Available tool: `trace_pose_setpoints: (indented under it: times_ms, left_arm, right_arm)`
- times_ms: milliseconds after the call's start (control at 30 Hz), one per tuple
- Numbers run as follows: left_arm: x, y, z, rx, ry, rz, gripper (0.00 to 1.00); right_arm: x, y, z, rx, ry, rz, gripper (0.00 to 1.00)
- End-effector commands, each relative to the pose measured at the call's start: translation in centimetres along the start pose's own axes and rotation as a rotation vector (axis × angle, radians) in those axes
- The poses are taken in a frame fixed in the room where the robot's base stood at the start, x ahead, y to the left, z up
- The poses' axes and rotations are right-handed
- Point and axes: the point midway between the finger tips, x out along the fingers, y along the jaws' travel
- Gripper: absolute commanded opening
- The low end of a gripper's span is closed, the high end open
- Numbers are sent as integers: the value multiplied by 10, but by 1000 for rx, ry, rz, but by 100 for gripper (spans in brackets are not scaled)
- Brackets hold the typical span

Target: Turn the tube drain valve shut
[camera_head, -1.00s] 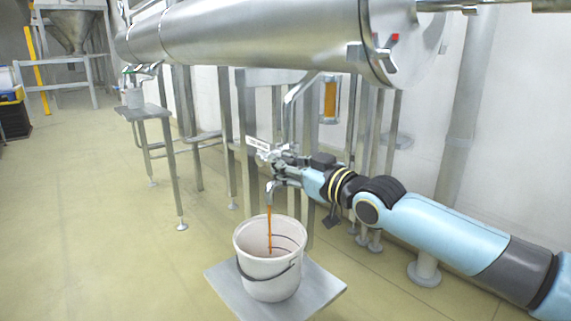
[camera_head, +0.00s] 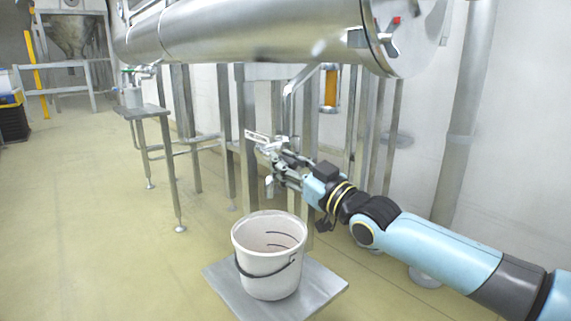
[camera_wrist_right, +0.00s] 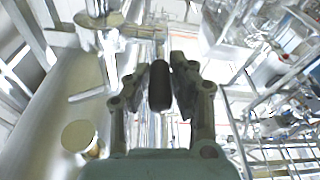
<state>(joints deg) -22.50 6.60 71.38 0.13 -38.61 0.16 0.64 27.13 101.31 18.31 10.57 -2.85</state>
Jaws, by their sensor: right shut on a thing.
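The tube drain valve (camera_head: 272,152) hangs under the big steel tube (camera_head: 250,35), at the lower end of a bent pipe. Its short spout (camera_head: 269,186) points down over a white bucket (camera_head: 262,272). No liquid stream shows between spout and bucket. My right gripper (camera_head: 284,168) is at the valve, its arm coming in from the right. In the right wrist view a dark valve handle (camera_wrist_right: 160,88) lies between the fingers of my right gripper (camera_wrist_right: 160,78), which is shut on it. The gripper hides part of the valve. My left gripper is not in view.
The bucket stands on a small steel platform (camera_head: 325,283). Steel legs and a thick vertical pipe (camera_head: 462,130) stand behind my right arm. A second stand (camera_head: 143,112) is at the back left. The floor at left is clear.

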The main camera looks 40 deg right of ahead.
Motion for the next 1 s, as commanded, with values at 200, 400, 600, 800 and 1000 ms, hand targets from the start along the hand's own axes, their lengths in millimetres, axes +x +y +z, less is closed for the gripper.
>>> trace_pose_setpoints:
  times_ms: [200, 400, 600, 800, 1000]
  left_arm:
    - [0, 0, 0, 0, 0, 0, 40]
    - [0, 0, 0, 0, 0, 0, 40]
    - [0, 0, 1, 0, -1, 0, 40]
    - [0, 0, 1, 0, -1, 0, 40]
    - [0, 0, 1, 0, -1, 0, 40]
  right_arm:
    - [0, 0, 1, 0, -2, 0, 33]
    - [0, 0, 0, 1, -2, 0, 44]
    - [-3, 0, 0, 1, -2, -1, 44]
    - [-27, -1, 1, 1, -5, -3, 44]
    - [-75, -1, 2, 0, -7, -4, 44]
